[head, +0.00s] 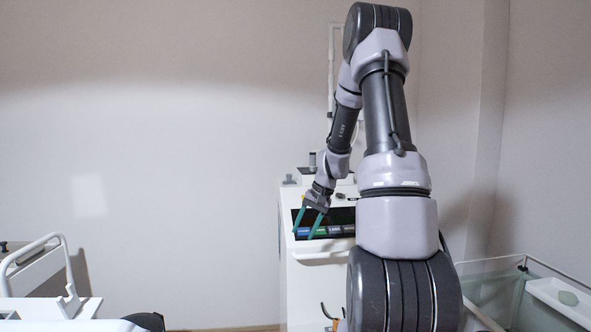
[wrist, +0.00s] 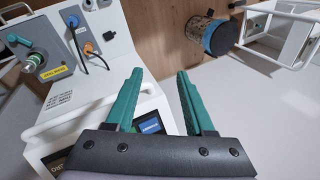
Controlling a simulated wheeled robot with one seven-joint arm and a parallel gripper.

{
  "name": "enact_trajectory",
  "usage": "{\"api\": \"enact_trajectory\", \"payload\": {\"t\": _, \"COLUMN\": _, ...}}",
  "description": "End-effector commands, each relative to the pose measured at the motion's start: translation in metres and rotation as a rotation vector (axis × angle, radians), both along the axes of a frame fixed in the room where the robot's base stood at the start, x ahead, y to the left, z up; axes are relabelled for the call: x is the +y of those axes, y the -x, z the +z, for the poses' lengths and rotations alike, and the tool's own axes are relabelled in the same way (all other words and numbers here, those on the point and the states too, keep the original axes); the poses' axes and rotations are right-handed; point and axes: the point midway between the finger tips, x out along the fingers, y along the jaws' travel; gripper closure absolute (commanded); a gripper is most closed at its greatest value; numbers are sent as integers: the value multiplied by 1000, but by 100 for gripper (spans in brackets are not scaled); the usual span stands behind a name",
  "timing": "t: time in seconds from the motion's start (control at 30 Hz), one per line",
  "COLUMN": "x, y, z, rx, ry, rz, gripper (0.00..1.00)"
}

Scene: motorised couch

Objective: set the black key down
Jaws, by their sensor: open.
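My gripper (head: 306,227) is open, with its two teal fingers over the front edge of the white cabinet's dark panel. In the wrist view, my gripper (wrist: 160,76) has its fingers well apart and nothing between them. I cannot make out the black key for certain in either view. A small dark item lies on the cabinet top just right of my gripper in the head view, too small to identify.
The white cabinet (head: 300,285) carries a dark screen panel with coloured labels. A clear-walled tub (head: 500,290) is at right.

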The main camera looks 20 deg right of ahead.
Motion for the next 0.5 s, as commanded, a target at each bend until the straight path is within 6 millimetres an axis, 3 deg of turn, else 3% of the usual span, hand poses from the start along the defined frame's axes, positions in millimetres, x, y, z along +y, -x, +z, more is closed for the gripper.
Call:
{"api": "enact_trajectory", "payload": {"t": 0.03, "x": 14, "y": 7, "z": 29, "rx": -26, "ry": 31, "rz": 23, "gripper": 46}}
{"api": "enact_trajectory", "payload": {"t": 0.2, "x": 54, "y": 44, "z": 103, "rx": -91, "ry": 106, "rz": 67, "gripper": 46}}
{"api": "enact_trajectory", "payload": {"t": 0.37, "x": 88, "y": 91, "z": 161, "rx": -166, "ry": 161, "rz": 99, "gripper": 46}}
{"api": "enact_trajectory", "payload": {"t": 0.5, "x": 112, "y": 139, "z": 198, "rx": -238, "ry": 192, "rz": 117, "gripper": 46}}
